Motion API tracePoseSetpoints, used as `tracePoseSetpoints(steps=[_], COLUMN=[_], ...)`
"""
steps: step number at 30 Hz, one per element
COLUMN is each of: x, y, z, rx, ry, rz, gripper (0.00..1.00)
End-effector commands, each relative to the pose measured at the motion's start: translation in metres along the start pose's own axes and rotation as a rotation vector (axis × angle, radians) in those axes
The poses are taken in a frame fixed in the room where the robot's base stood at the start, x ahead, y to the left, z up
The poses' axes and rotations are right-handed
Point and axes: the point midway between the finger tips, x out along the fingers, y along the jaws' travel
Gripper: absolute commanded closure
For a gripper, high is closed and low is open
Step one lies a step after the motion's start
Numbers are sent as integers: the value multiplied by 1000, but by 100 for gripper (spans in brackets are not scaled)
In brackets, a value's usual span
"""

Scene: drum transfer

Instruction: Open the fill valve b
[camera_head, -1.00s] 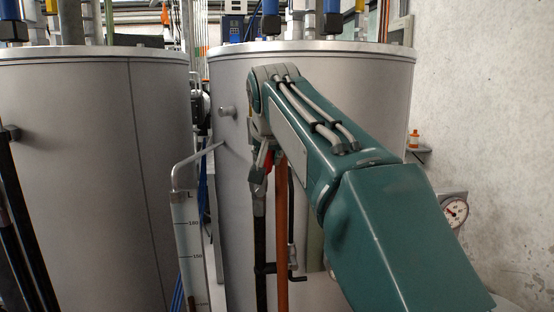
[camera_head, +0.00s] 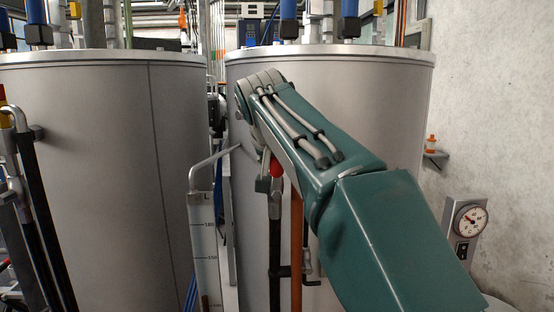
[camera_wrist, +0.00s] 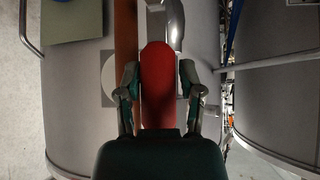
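A red valve handle (camera_wrist: 158,85) lies between the two fingers of my gripper (camera_wrist: 160,85) in the wrist view. The gripper is open, with a narrow gap on each side of the handle. In the head view, a small red part of the handle (camera_head: 276,167) shows beside my green arm, in front of the right drum (camera_head: 370,130). A grey pipe (camera_wrist: 175,25) runs beyond the handle in the wrist view. The lower part of the handle is hidden by the gripper body. In the head view, my arm hides most of the gripper. No label "b" is readable.
A second large drum (camera_head: 105,150) stands at the left. A level gauge (camera_head: 204,245) with a bent pipe stands between the drums. An orange pipe (camera_head: 297,250) runs down below my arm. A dial gauge (camera_head: 470,220) is on the right wall.

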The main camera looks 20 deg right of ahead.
Motion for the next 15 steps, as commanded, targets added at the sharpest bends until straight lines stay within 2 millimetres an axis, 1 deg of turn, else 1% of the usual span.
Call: tracePoseSetpoints(steps=[11, 15], x=[-2, -10], y=[1, 1], z=[-3, -3], rx=[1, 1], ry=[11, 14], rz=[-1, -2], gripper=[24, 24])
